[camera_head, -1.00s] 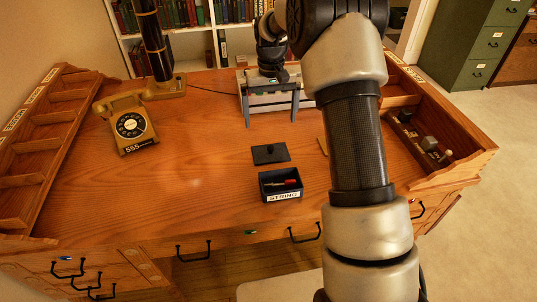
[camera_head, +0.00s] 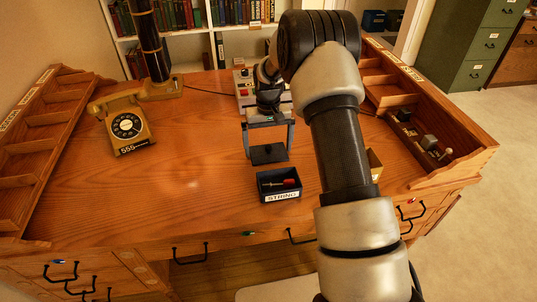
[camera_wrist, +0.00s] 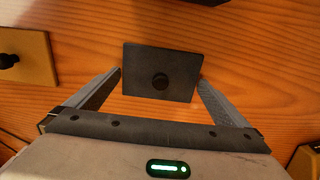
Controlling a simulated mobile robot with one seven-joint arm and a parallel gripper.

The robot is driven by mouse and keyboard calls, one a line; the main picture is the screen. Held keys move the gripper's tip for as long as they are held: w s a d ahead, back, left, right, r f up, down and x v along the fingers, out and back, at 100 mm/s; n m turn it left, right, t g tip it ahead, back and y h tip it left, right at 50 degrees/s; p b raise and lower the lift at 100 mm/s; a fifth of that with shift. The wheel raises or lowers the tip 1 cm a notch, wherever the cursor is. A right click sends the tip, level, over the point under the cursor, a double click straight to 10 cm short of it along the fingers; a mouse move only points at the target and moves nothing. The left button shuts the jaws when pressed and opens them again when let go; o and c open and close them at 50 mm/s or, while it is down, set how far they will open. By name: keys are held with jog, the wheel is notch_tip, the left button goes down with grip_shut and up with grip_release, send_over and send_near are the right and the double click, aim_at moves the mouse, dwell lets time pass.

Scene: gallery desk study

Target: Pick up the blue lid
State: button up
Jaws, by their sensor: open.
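The lid (camera_head: 268,157) is a flat, dark rectangular plate with a round knob, lying on the desk just behind the STRING box. It looks near black, so its blue is hard to tell. It also shows in the wrist view (camera_wrist: 140,62), knob up. My gripper (camera_head: 268,146) is open and points down over the lid. In the wrist view my two fingers (camera_wrist: 160,77) stand at the lid's left and right sides, with the knob between them. They hold nothing. I cannot tell how far the fingertips are above the desk.
The dark blue STRING box (camera_head: 278,196) holds a red-handled tool, close in front of the lid. A tan piece with a black knob (camera_wrist: 30,62) lies to one side. A yellow telephone (camera_head: 127,126) stands at left. The desk (camera_head: 190,160) between is clear. Cubbyholes (camera_head: 440,155) line the right.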

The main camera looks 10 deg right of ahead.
aim_at(269, 146)
jog(key=c, duration=0.7)
jog(key=shift+o, duration=0.2)
jog(key=shift+r, duration=0.15)
jog(key=shift+r, duration=0.3)
jog(key=r, duration=0.4)
jog(key=r+p, duration=0.1)
jog(key=r, duration=0.3)
jog(key=shift+s+r, duration=0.2)
jog(key=shift+r, duration=0.15)
jog(key=s+r+p, duration=0.1)
jog(key=s+r, duration=0.1)
jog(key=s, duration=1.2)
jog(key=shift+s+f+b, duration=0.15)
jog(key=shift+f+b, duration=1)
jog(key=shift+f, duration=0.5)
jog(key=shift+s+f+b, duration=0.15)
jog(key=shift+f+b, duration=0.95)
jog(key=shift+f, duration=0.5)
